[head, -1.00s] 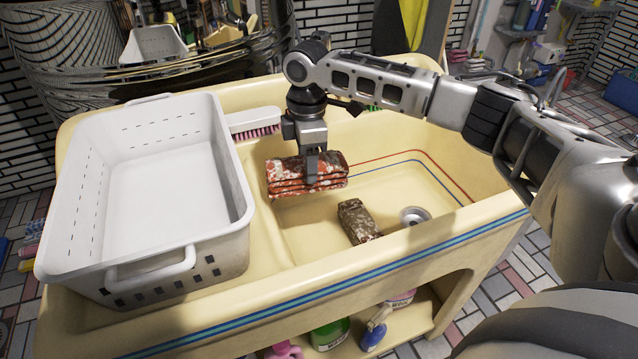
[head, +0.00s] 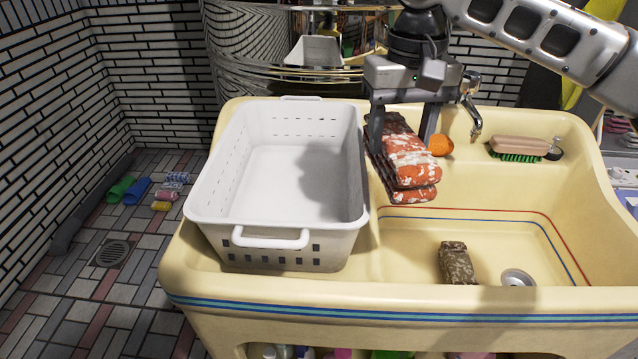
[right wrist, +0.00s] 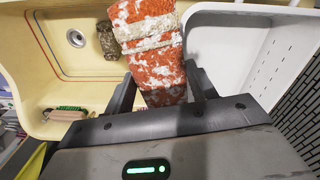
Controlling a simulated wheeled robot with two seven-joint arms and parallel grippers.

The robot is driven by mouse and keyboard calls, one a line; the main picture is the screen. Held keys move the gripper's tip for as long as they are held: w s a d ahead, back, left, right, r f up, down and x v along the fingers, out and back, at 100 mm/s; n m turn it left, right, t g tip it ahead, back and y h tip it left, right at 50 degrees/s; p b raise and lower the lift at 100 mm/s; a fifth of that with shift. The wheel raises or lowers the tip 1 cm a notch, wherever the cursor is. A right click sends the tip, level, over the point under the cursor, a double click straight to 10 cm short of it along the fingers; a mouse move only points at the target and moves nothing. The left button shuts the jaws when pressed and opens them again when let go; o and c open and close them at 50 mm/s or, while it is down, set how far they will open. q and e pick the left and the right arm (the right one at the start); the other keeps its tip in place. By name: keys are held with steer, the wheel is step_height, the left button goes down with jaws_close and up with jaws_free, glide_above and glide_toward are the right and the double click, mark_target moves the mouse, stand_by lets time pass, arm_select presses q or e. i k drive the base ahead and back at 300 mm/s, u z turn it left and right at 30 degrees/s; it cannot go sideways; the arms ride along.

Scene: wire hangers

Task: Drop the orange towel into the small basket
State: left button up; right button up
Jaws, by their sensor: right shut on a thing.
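The folded orange towel (head: 410,172), with white patches, hangs in my right gripper (head: 403,138) just right of the basket, above the sink's left side. It also shows between the two fingers in the right wrist view (right wrist: 155,60). The right gripper is shut on it. The small white basket (head: 275,258) stands upright on the left part of the yellow sink, open at the top, and looks empty. Its rim also shows at the right of the right wrist view (right wrist: 240,18). My left gripper is not in view.
The yellow sink (head: 520,190) holds a brown block-like thing (head: 457,263) near the drain (head: 517,278). A faucet (head: 472,115), an orange round thing (head: 440,145) and a brush (head: 520,147) are at the back. A metal drum (head: 250,60) stands behind the basket.

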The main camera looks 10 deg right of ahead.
mark_target(300, 193)
steer(key=k, duration=1.1)
steer(key=u, duration=0.75)
steer(key=i, duration=1.65)
steer(key=z, duration=0.7)
